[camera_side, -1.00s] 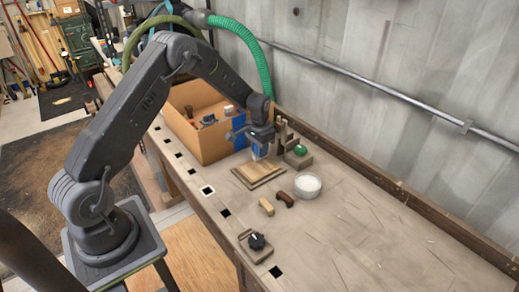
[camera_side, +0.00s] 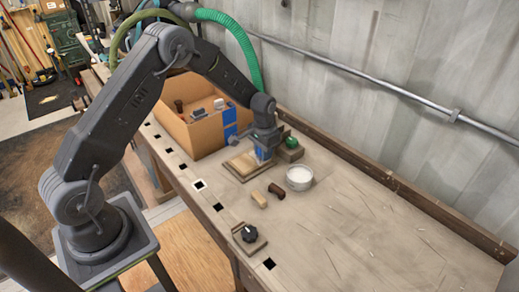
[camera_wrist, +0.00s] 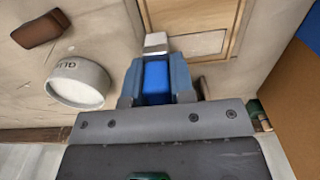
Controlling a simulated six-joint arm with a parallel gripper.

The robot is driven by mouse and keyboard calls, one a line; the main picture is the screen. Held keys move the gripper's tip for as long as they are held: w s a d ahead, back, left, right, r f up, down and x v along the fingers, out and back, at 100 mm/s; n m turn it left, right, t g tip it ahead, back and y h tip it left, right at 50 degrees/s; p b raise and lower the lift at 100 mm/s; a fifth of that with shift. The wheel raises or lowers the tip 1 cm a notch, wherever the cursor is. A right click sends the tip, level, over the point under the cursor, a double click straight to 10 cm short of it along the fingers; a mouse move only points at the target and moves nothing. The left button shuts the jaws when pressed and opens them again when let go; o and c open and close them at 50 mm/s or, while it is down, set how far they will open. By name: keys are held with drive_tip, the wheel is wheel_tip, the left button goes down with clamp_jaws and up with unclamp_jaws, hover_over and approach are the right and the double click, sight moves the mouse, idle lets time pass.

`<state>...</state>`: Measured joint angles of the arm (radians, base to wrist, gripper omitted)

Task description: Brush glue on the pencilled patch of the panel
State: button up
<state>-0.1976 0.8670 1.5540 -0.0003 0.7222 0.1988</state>
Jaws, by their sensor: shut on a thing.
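My gripper (camera_side: 264,147) is shut on a brush with a blue handle (camera_wrist: 156,80). In the wrist view, the brush's pale end (camera_wrist: 155,42) points away from the jaws and overlaps the left edge of the panel. I cannot tell whether it touches. The wooden panel (camera_side: 240,168) lies flat on the bench under my gripper. In the wrist view, thin lines mark a rectangular patch on the panel (camera_wrist: 195,45). The white glue pot (camera_side: 299,179) stands right of the panel, open and with white contents. It also shows in the wrist view (camera_wrist: 80,83), with lettering.
A cardboard box (camera_side: 205,137) with several items stands behind the panel. A wooden block with a green knob (camera_side: 291,147) is behind the pot. A light block (camera_side: 259,200), a dark brown piece (camera_side: 277,191) and a black-knobbed tool (camera_side: 248,236) lie in front. The bench's right side is clear.

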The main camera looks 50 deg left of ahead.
drive_tip(key=shift+r, duration=3.05)
drive_tip(key=shift+r, duration=1.5)
drive_tip(key=shift+f, duration=0.15)
drive_tip(key=shift+f, duration=3.5)
drive_tip(key=shift+f, duration=1)
drive_tip(key=shift+a, duration=0.1)
